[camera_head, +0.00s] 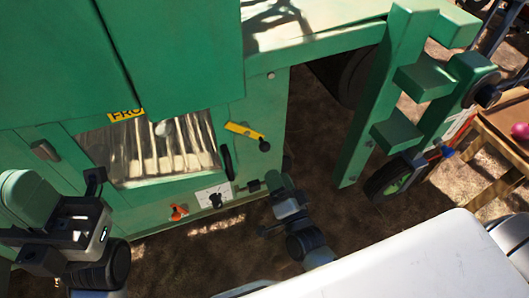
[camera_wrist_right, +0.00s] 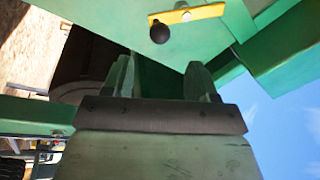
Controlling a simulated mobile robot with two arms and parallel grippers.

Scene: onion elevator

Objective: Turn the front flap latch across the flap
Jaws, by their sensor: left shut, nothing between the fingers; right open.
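The latch is a yellow bar (camera_head: 240,129) with a black ball knob (camera_head: 264,145) at its lower right end. It sits on the green machine front, right of the clear-windowed flap (camera_head: 160,148), and slants down to the right, away from the window. In the right wrist view the yellow bar (camera_wrist_right: 200,13) and black knob (camera_wrist_right: 160,32) show beyond the fingers, at the top. My right gripper (camera_wrist_right: 162,82) is open and empty, below the latch and apart from it. My left gripper (camera_head: 80,215) is shut and empty, in front of the machine's lower left.
A black handle (camera_head: 226,162) stands right of the window. An orange knob (camera_head: 178,212) and a white dial plate (camera_head: 214,195) are below it. Green steps (camera_head: 398,135) and a wheel (camera_head: 390,180) stand to the right. A wooden table (camera_head: 505,125) is at the far right.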

